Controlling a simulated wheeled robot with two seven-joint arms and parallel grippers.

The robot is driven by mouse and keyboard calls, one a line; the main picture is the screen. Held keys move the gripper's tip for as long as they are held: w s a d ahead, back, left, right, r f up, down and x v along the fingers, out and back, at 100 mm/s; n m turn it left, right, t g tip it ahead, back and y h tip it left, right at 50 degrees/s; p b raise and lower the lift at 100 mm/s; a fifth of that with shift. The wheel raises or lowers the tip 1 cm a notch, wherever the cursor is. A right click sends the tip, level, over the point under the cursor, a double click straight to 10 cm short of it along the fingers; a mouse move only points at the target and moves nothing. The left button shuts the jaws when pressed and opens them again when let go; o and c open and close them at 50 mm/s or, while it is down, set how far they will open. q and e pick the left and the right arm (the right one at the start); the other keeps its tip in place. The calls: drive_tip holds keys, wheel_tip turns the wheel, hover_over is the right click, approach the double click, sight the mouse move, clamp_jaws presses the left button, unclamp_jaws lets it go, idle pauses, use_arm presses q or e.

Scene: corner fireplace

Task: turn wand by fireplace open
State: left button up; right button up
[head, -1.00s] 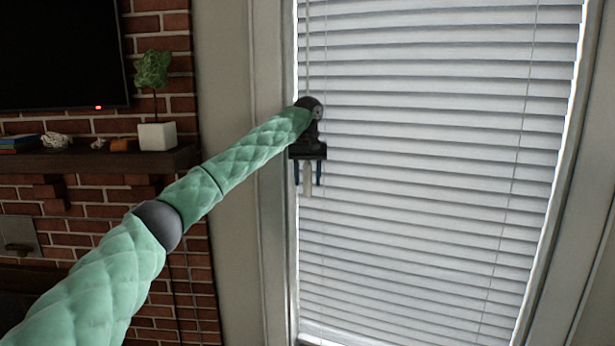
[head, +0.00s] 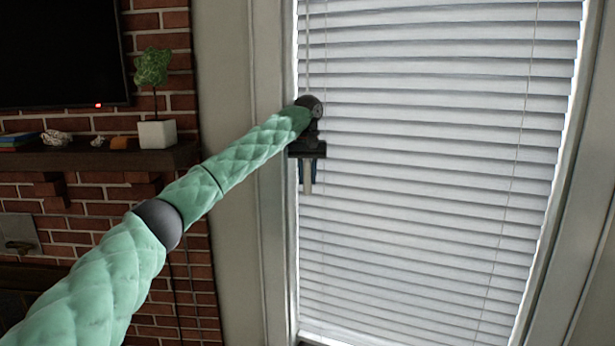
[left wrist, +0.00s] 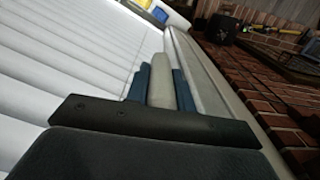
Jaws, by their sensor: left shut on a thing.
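The wand (head: 307,178) is a thin pale rod that hangs at the left edge of the white window blind (head: 420,160). Its upper part (head: 307,40) shows above my gripper, and its lower end sticks out below the fingers. My left gripper (head: 307,180) is shut on the wand, with a dark blue finger on each side of it. In the left wrist view the wand's pale end (left wrist: 161,82) stands between the two blue fingers. The blind's slats look closed or nearly so. My right gripper is in neither view.
The brick fireplace wall (head: 100,210) is left of the window, with a wooden mantel (head: 100,158) holding a potted plant (head: 156,134) and small items. A dark television (head: 60,55) hangs above. The window frame (head: 272,230) stands close beside my gripper.

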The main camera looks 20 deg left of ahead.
use_arm(q)
drive_tip(key=m, duration=0.7)
drive_tip(key=shift+m, duration=0.3)
drive_tip(key=m, duration=0.3)
drive_tip(key=shift+m, duration=1.8)
drive_tip(key=shift+r, duration=0.1)
drive_tip(key=o, duration=1)
